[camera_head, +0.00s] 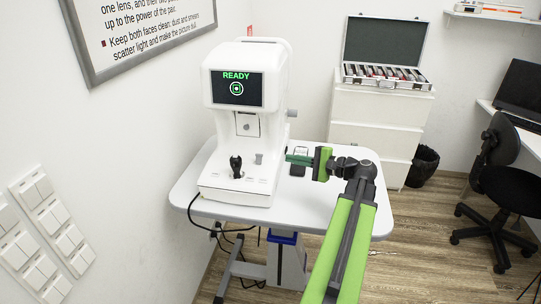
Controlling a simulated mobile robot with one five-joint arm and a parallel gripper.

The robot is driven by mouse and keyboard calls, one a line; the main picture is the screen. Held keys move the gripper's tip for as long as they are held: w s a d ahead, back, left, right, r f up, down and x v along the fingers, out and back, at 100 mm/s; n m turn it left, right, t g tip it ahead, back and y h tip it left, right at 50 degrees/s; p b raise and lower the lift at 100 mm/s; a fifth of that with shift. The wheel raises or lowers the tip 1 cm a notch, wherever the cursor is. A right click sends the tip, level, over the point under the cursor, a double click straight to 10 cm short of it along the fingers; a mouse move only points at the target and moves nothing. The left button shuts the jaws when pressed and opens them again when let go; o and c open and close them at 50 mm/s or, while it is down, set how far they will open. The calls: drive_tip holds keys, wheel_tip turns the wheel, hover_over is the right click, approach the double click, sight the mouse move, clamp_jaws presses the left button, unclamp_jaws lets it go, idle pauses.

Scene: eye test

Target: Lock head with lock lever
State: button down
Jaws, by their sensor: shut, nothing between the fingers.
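The white eye test device (246,92) stands on a white table. Its upper head carries a screen (237,88) reading "READY" with a green ring mark. A black joystick (236,167) stands upright on the base. A short grey knob (258,158) is to its right. A small grey knob (292,113) sticks out of the right side of the head. I cannot tell which of these parts is the lock lever. My gripper (288,158) is shut and empty, pointing left, close to the right side of the base. I cannot tell whether it touches the device.
The table top (335,215) is clear at the front right. A white cabinet (378,125) with an open lens case (385,75) stands behind. A black chair (503,190) is at right. The wall is close on the left.

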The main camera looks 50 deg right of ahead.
sight(270, 162)
drive_tip(key=b+x, duration=0.1)
drive_tip(key=x, duration=0.8)
drive_tip(key=shift+w, duration=0.35)
